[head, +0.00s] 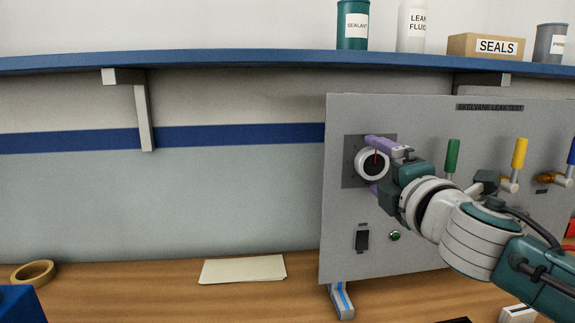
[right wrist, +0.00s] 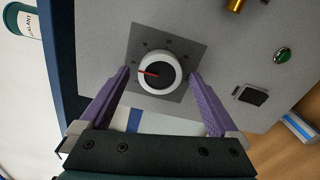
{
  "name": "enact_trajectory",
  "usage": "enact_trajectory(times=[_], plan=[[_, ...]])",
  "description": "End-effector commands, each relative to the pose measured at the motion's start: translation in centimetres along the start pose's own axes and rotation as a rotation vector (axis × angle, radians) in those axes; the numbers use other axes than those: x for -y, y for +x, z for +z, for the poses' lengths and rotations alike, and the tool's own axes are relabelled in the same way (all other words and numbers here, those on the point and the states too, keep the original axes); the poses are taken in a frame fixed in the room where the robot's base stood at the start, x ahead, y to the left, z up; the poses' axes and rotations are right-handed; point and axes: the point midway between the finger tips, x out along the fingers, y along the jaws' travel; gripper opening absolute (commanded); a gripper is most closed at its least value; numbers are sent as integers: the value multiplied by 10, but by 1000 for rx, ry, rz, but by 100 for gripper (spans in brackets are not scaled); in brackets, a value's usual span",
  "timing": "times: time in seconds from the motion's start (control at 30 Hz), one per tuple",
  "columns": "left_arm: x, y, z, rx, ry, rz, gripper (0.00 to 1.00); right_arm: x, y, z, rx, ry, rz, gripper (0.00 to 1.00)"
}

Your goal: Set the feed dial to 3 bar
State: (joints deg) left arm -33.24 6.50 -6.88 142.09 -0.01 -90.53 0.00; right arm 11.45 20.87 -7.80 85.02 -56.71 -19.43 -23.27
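The feed dial (head: 371,164) is a white-rimmed round knob with a dark face and a red pointer, on a dark square plate at the panel's upper left. It also shows in the right wrist view (right wrist: 160,74), where the red pointer points left; in the head view the pointer is roughly upright. Scale marks ring the knob, but I cannot read their numbers. My right gripper (head: 373,164) is open, its purple fingers on either side of the knob. The right wrist view (right wrist: 159,75) shows a gap between each finger and the knob. My left gripper is out of view.
The grey panel (head: 342,270) also carries a green lever (head: 452,156), a yellow lever (head: 519,153), a black switch (head: 362,240) and a green button (head: 395,236). Paper (head: 243,269) and a tape roll (head: 33,273) lie on the bench. A blue shelf (head: 230,60) runs above.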

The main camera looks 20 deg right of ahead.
Motion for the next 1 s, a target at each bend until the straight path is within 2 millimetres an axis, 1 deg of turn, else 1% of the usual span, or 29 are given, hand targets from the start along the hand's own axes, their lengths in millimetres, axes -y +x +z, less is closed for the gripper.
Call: enact_trajectory(times=[0.27,0.37,0.47,0.7,0.8,0.9,1.0], plan=[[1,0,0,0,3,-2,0,0,-1,0,-1,0,0,99],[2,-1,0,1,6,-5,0,1,-8,0,-1,-1,-1,99],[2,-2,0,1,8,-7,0,0,-21,0,-2,-2,-1,99],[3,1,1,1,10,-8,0,2,-67,-1,-3,1,-2,99],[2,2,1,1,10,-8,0,2,-82,0,-2,1,-2,99],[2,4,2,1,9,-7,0,1,-92,-1,-2,0,-1,99],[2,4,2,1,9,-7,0,0,-98,0,-1,0,0,99]])
